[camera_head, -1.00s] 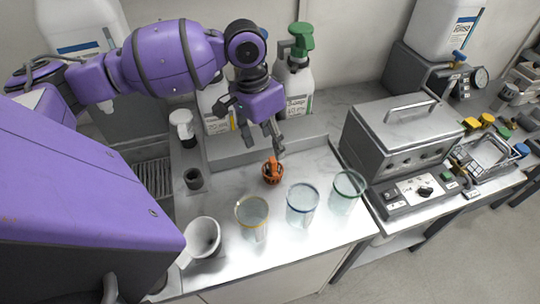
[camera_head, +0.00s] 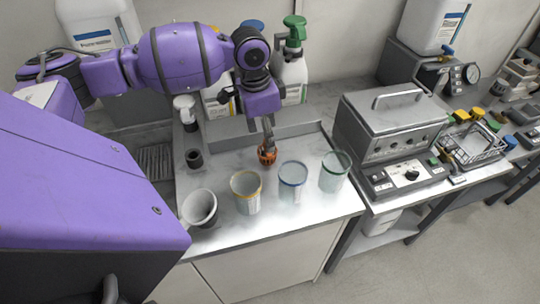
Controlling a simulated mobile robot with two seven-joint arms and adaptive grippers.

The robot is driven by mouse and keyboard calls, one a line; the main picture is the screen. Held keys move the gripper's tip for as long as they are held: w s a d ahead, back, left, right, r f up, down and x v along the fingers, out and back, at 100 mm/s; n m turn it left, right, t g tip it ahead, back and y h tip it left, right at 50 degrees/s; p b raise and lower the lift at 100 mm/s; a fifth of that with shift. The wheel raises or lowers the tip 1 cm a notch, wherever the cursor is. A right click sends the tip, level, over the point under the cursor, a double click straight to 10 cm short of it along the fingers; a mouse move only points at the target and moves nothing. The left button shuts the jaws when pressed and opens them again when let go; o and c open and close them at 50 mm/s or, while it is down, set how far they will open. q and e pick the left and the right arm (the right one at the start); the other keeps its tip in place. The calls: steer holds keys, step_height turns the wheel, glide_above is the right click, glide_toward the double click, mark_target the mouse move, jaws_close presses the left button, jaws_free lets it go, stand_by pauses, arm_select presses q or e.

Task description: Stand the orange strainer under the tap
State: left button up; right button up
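The orange strainer (camera_head: 267,158) is small, with dark parts, and stands on the steel worktop (camera_head: 300,225) behind the row of cups. My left gripper (camera_head: 268,141) reaches down over it from behind, with the fingers at its top. The fingers overlap in this view, so I cannot tell whether they are closed on it. I cannot make out a tap for certain. A white fixture with a dark lower part (camera_head: 185,108) stands at the back left, behind a small dark cup (camera_head: 194,158). My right gripper is not in view.
Several cups stand in front of the strainer: a white mug (camera_head: 200,208), then yellow-rimmed (camera_head: 246,192), blue-rimmed (camera_head: 292,181) and green-rimmed (camera_head: 335,171) ones. A green-topped bottle (camera_head: 291,68) stands behind. A grey metal machine (camera_head: 388,130) is at the right. A grated basin (camera_head: 155,165) is left.

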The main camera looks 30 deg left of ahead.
arm_select(q)
steer(key=f, duration=0.3)
steer(key=shift+w+f, duration=0.2)
steer(key=shift+f, duration=0.1)
step_height(320, 180, down, 4)
steer(key=shift+w+d+r, duration=0.1)
steer(key=shift+w+r, duration=0.05)
steer(key=shift+r, duration=0.1)
steer(key=shift+f, duration=0.1)
steer(key=shift+c, duration=0.5)
steer(key=c, duration=0.9)
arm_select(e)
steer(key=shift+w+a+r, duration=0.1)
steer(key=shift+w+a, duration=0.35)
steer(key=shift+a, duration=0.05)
arm_select(q)
steer(key=shift+c, duration=0.2)
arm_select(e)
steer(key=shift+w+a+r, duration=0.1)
